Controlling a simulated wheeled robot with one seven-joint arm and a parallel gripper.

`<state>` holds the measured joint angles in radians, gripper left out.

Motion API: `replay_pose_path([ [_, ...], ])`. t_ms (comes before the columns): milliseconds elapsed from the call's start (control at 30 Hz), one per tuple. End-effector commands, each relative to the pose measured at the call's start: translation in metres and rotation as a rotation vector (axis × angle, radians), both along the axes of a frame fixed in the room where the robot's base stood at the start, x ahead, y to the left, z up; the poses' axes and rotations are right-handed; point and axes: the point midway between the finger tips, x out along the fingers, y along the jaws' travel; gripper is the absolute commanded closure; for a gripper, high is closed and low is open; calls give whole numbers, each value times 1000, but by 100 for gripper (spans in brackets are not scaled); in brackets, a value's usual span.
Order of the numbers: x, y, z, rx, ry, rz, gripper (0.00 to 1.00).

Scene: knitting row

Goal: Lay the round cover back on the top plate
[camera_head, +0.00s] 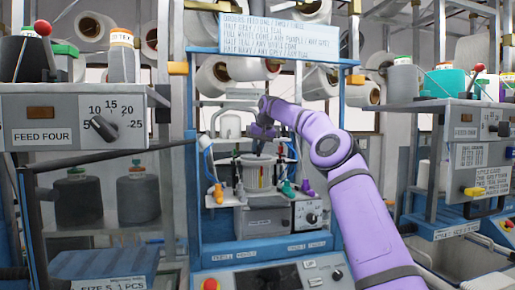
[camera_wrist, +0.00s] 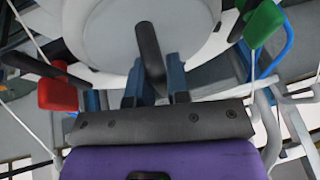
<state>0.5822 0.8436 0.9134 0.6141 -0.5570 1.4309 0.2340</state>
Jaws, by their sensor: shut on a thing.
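My gripper (camera_head: 258,149) is over the small round knitting machine (camera_head: 257,175) in the middle of the blue frame. In the wrist view my gripper's blue fingers (camera_wrist: 155,84) are closed about the dark upright handle (camera_wrist: 149,48) of a pale grey round cover (camera_wrist: 105,28). The cover fills the upper middle of the wrist view and is cut off by its top edge. In the head view the cover is too small and hidden to tell apart from the machine's pale top. I cannot tell whether it touches the top plate.
Red (camera_wrist: 57,95) and green (camera_wrist: 263,22) blocks on thin rods stand close on both sides of the cover. Coloured feeder parts, orange (camera_head: 218,191) and purple (camera_head: 307,188), ring the machine. Blue frame posts and a sign (camera_head: 278,42) surround it. Neighbouring machines stand left and right.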

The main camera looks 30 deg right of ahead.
Motion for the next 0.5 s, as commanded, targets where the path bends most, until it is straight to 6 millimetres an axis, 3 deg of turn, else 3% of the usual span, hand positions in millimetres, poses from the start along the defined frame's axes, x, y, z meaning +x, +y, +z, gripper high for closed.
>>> replay_pose_path([
  [233,0,0,-1,0,-1,0,100],
  [267,0,0,-1,0,0,0,76],
  [333,0,0,-1,0,0,0,60],
  [500,0,0,-1,0,0,0,58],
])
